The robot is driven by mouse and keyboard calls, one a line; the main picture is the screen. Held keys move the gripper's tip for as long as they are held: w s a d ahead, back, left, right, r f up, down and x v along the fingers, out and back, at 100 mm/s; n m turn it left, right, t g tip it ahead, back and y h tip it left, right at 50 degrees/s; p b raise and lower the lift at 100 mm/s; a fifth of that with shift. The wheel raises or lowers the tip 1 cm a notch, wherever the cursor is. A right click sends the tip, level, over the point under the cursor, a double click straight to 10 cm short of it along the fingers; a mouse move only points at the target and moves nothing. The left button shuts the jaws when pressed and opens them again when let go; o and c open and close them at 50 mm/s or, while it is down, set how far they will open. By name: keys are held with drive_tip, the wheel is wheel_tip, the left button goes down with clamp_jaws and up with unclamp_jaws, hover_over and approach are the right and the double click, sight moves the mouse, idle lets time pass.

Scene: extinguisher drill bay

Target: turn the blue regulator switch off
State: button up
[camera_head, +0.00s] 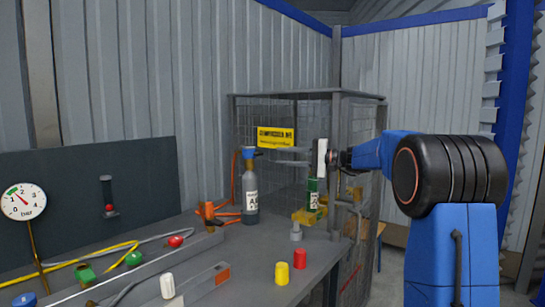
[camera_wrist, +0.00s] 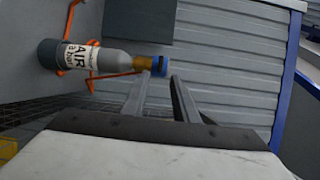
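The blue regulator switch (camera_head: 247,152) sits on top of an upright grey bottle (camera_head: 251,190) with an AIR label. In the wrist view the blue switch (camera_wrist: 160,66) shows at the bottle's brass-coloured neck, just ahead of my fingertips. My gripper (camera_head: 269,155) reaches in from the right at about the switch's height. In the wrist view my gripper (camera_wrist: 164,77) is open, its two fingers apart with nothing held between them. The switch lies roughly in line with the gap. I cannot tell whether a finger touches it.
An orange bracket (camera_head: 234,209) surrounds the bottle. A green bottle (camera_head: 313,194) stands to the right, by the wire cage with a yellow sign (camera_head: 276,138). Yellow (camera_head: 282,274) and red (camera_head: 300,259) caps stand near the bench's right edge. A gauge (camera_head: 22,202) is at left.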

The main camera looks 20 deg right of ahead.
drive_tip(key=v, duration=0.9)
drive_tip(key=shift+d, duration=0.15)
drive_tip(key=shift+s, duration=0.1)
drive_tip(key=s+a+f+n+g+h, duration=0.1)
drive_tip(key=s+a+f+g+h, duration=0.1)
drive_tip(key=s+a+f, duration=0.45)
drive_tip(key=s+a+f+g+h, duration=0.1)
drive_tip(key=s+a+f+h, duration=0.25)
drive_tip(key=s, duration=0.55)
drive_tip(key=s+a+f+n+g+h, duration=0.1)
drive_tip(key=s+a+f+g+h, duration=0.1)
drive_tip(key=s+a+f, duration=0.5)
drive_tip(key=s+d+f+n+h, duration=0.1)
drive_tip(key=s+d+f+h, duration=0.1)
drive_tip(key=s+f, duration=0.3)
drive_tip(key=s+d+f+n+h, duration=0.2)
drive_tip(key=s+f, duration=0.3)
drive_tip(key=s, duration=0.6)
drive_tip(key=s+d+f+n+h, duration=0.1)
drive_tip(key=s+d+f+h, duration=0.2)
drive_tip(key=s, duration=0.5)
drive_tip(key=shift+s+d+f+h, duration=0.3)
drive_tip(key=shift+d+f+h, duration=0.1)
drive_tip(key=shift+f, duration=0.5)
